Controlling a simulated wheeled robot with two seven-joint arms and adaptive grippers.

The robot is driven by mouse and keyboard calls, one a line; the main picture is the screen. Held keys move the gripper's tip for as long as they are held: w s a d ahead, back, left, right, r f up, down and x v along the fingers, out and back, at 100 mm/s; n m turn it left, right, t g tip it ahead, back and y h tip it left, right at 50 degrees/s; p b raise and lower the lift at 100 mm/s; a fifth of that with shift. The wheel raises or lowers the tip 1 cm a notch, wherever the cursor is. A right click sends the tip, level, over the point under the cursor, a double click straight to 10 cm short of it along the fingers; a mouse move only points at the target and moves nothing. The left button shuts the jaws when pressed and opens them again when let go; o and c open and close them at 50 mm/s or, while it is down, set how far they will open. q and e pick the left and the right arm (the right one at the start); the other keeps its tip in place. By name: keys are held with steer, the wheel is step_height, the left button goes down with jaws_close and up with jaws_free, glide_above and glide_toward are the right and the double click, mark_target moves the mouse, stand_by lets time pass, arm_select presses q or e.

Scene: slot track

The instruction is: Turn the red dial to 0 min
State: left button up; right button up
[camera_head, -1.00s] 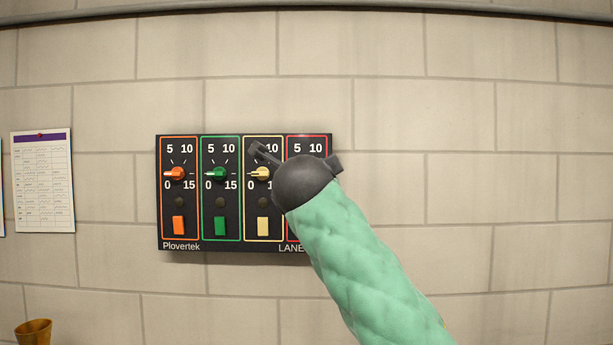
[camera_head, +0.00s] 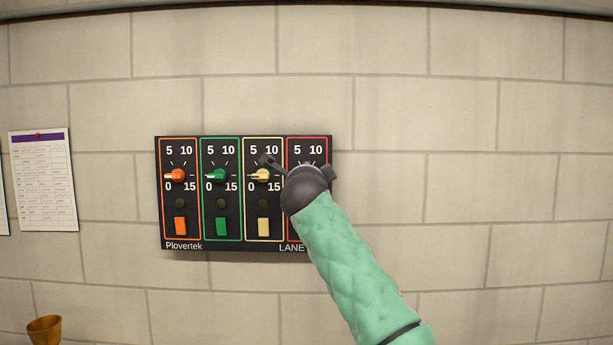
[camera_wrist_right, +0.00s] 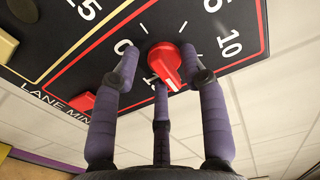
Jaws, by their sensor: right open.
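The red dial (camera_wrist_right: 165,64) shows in the right wrist view, with the numbers 0, 5, 10 and 15 around it. I cannot tell surely which number its bar points at. My right gripper (camera_wrist_right: 160,72) is open, its purple-grey fingers spread around the dial, one on each side and one below. I cannot tell whether any finger touches it. In the head view my right gripper (camera_head: 304,184) covers the dial in the red-framed rightmost lane (camera_head: 311,146) of the black panel. My left gripper is not in view.
Orange (camera_head: 175,175), green (camera_head: 216,175) and cream (camera_head: 261,175) dials sit left of the red lane, each pointing to 0, with a coloured button below each. A finger of my right gripper is close to the cream dial's upper right. A paper sheet (camera_head: 43,185) hangs on the wall.

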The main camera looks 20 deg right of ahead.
jaws_close()
